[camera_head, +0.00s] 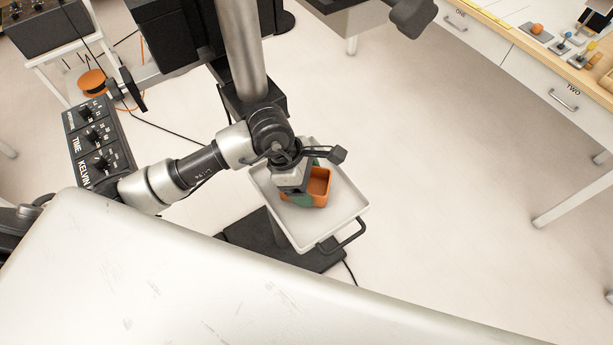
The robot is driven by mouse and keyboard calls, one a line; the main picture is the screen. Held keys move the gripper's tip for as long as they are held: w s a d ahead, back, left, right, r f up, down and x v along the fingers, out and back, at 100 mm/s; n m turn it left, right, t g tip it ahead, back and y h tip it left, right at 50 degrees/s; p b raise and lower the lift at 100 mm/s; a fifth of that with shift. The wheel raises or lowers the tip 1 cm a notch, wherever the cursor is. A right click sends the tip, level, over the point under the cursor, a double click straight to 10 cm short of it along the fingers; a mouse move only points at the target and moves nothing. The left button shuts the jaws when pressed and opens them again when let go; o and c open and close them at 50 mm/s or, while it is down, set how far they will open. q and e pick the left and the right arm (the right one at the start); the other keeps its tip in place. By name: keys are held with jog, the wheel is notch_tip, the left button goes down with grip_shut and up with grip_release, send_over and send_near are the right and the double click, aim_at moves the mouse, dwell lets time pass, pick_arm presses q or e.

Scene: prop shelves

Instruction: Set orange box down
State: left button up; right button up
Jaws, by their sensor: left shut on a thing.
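The orange box (320,185) is a small open-topped container in the middle of the head view, over a white tray (344,218) with a dark handle. My left gripper (304,193) comes down over the box's left side and is shut on it. The fingertips and part of the box's left wall are hidden, and a bit of green shows beside them. I cannot tell whether the box's underside touches the tray. My right gripper is not in view.
A panel with dials (92,137) stands at the left. A workbench with drawers (540,75) and small items on top is at the upper right. The floor (440,170) between tray and bench is clear. A dark cable (160,127) runs behind my arm.

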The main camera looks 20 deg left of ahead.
pick_arm(q)
jog(key=shift+f, duration=0.35)
jog(key=o, duration=0.9)
jog(key=shift+o, duration=0.2)
jog(key=shift+r, duration=0.3)
jog(key=b+v, duration=0.2)
jog(key=v, duration=0.9)
jog(key=shift+a+r, duration=0.2)
jog(key=shift+r, duration=0.1)
